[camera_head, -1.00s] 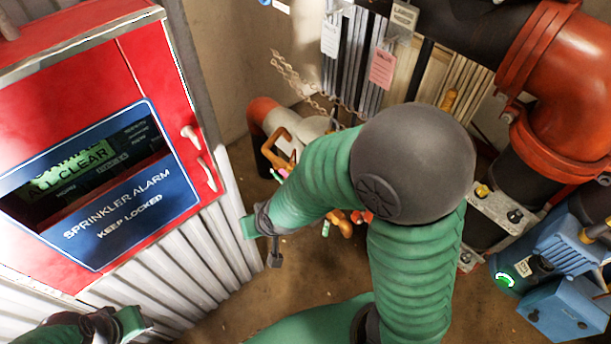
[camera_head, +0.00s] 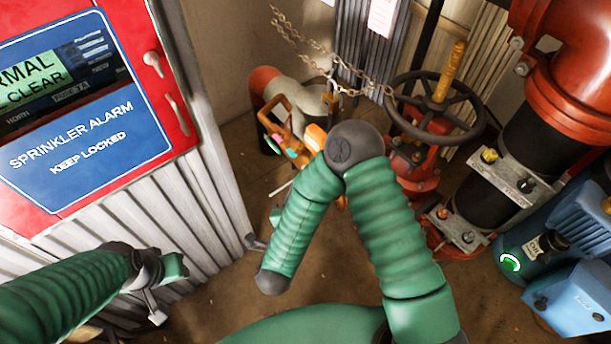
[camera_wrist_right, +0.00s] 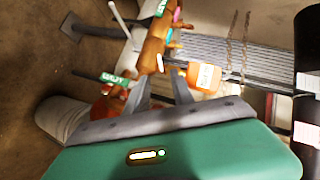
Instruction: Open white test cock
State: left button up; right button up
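The bronze pipe assembly (camera_head: 283,125) with small coloured handles stands beyond my right arm in the head view. It also shows in the wrist view (camera_wrist_right: 153,48), where a small white handle (camera_wrist_right: 160,63), apparently the white test cock, sits just beyond my fingers. My right gripper (camera_wrist_right: 160,88) points at the assembly; its two grey fingers are apart with nothing seen between them. In the head view my right forearm hides that gripper. My left gripper (camera_head: 155,300) hangs at the lower left beside the ribbed cabinet base, away from the assembly; its finger gap is unclear.
A red alarm cabinet (camera_head: 150,110) stands left. A red valve with a dark handwheel (camera_head: 436,108) and chain (camera_head: 300,40) is right of the assembly. An orange tag (camera_wrist_right: 203,76) and a green tag (camera_wrist_right: 116,80) hang close to my right fingers. A blue pump (camera_head: 575,265) is at right.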

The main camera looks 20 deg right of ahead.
jog(key=b+x, duration=0.1)
jog(key=x, duration=0.9)
jog(key=shift+w+d, duration=0.25)
jog(key=shift+d, duration=0.15)
grip_shut()
jog(key=shift+f, duration=0.1)
